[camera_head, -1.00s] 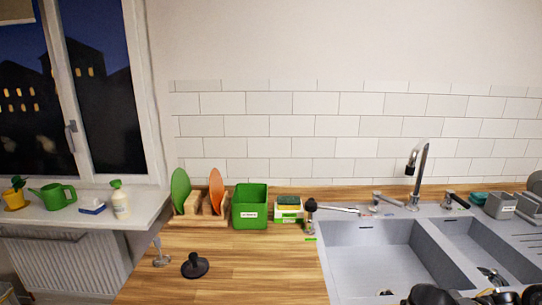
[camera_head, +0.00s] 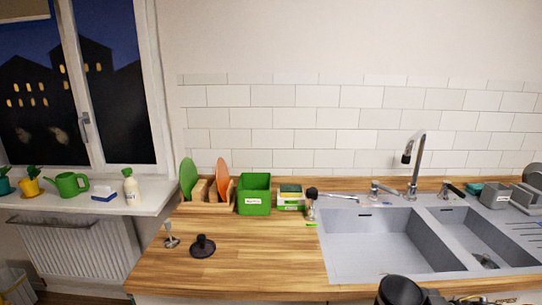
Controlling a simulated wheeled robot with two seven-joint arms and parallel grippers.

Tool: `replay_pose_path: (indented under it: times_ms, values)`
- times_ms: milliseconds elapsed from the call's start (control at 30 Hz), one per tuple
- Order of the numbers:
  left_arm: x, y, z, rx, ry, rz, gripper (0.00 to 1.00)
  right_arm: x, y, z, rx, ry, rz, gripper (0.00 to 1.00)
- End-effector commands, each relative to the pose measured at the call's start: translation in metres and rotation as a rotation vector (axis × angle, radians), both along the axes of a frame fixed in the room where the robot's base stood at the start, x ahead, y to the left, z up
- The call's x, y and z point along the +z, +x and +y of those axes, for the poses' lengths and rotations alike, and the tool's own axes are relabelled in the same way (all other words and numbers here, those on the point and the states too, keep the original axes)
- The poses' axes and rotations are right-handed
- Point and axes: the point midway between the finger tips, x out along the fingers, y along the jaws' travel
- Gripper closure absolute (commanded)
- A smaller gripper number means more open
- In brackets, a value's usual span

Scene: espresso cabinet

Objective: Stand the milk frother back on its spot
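I cannot tell for sure which thing is the milk frother. A small upright object with a dark rounded top (camera_head: 312,194) stands at the left end of the sink's rear edge. A short green strip (camera_head: 312,225) lies in front of it. A slim silver piece on a round foot (camera_head: 171,238) stands on the left of the wooden counter. A black round base with a short knob (camera_head: 203,247) is to its right. Dark parts of my own arm show at the bottom right edge; no fingertips show. My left gripper is out of view.
A plate rack (camera_head: 206,203), a green bin (camera_head: 254,196) and a sponge holder (camera_head: 291,199) line the back of the wooden counter (camera_head: 262,262). Its middle is clear. The double sink (camera_head: 350,264) with its tap (camera_head: 415,170) is at the right; the windowsill (camera_head: 150,192) is at the left.

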Motion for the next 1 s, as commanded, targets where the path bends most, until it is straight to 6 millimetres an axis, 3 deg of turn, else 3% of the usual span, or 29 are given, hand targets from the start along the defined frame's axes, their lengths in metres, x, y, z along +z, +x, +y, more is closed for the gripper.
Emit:
replay_pose_path:
  times_ms: [200, 333, 500, 700, 833, 1000]
  values:
    - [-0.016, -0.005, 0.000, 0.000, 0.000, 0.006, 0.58, -0.006, 0.007, 0.033, -0.163, 0.011, -0.004, 0.61]
    - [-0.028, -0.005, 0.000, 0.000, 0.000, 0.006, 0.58, -0.013, 0.003, 0.043, -0.303, 0.011, -0.003, 0.61]
    - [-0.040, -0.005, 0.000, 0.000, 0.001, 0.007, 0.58, -0.028, -0.014, 0.047, -0.404, 0.006, 0.002, 0.61]
    - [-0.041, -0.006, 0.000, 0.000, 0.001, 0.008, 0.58, -0.041, -0.020, 0.049, -0.409, 0.001, 0.000, 0.61]
    - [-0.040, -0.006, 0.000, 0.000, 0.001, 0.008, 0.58, -0.042, -0.013, 0.045, -0.451, 0.002, -0.002, 0.61]
    - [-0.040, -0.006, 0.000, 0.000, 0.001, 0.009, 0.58, -0.031, 0.003, 0.038, -0.636, 0.005, -0.002, 0.61]
